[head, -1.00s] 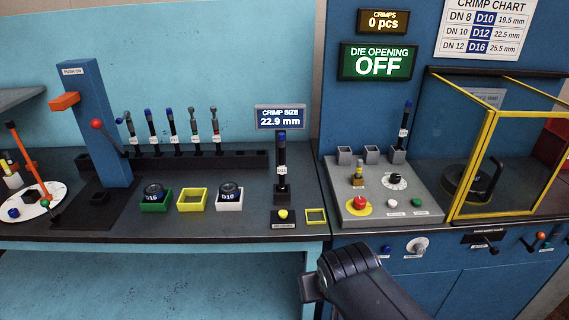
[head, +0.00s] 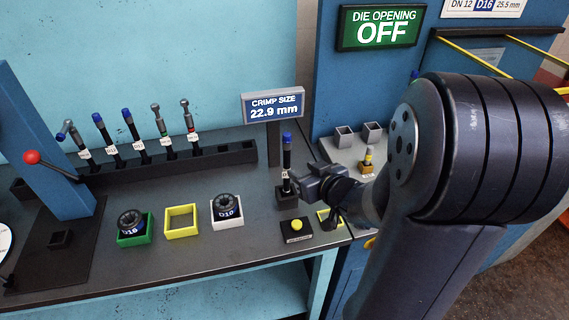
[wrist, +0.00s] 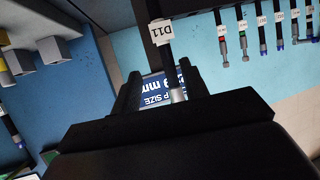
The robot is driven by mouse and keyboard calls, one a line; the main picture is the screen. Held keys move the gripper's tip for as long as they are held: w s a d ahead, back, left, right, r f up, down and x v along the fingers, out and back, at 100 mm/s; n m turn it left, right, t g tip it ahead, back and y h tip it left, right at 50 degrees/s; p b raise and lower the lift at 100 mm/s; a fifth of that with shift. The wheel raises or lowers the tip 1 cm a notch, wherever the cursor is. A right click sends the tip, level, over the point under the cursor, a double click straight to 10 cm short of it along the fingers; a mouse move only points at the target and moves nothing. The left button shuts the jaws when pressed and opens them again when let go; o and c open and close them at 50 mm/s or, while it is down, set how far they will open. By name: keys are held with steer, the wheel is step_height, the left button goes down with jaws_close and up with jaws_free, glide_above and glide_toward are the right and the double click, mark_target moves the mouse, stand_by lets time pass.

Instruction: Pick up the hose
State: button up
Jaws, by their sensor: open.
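A black hose (head: 287,155) with a blue top end and a white tag stands upright in a small dark holder (head: 287,199) in front of the crimp size display. In the wrist view, the hose (wrist: 166,55) shows its D11 tag and a silver end. My gripper (head: 303,187) is beside the hose, on its right, at about tag height. In the wrist view, my gripper (wrist: 160,85) is open, and the hose appears between the fingers, closer to the right one. I cannot tell whether it touches.
The crimp size display (head: 273,105) reads 22.9 mm, close behind the hose. A rack (head: 170,165) with several hoses stands to the left. Green (head: 134,239), yellow (head: 182,234) and white (head: 227,221) trays and a yellow button (head: 297,225) sit in front.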

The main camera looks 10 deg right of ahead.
mark_target(289, 166)
steer(key=shift+s+a+f+x, duration=0.1)
steer(key=shift+a+x, duration=0.05)
steer(key=shift+x, duration=1.55)
steer(key=shift+s+a+f+x, duration=0.1)
steer(key=shift+a+x, duration=0.05)
steer(key=shift+x, duration=1.5)
steer(key=shift+a+f+x, duration=0.1)
steer(key=shift+x, duration=1.6)
steer(key=shift+c, duration=0.3)
jaws_close()
steer(key=shift+r, duration=0.1)
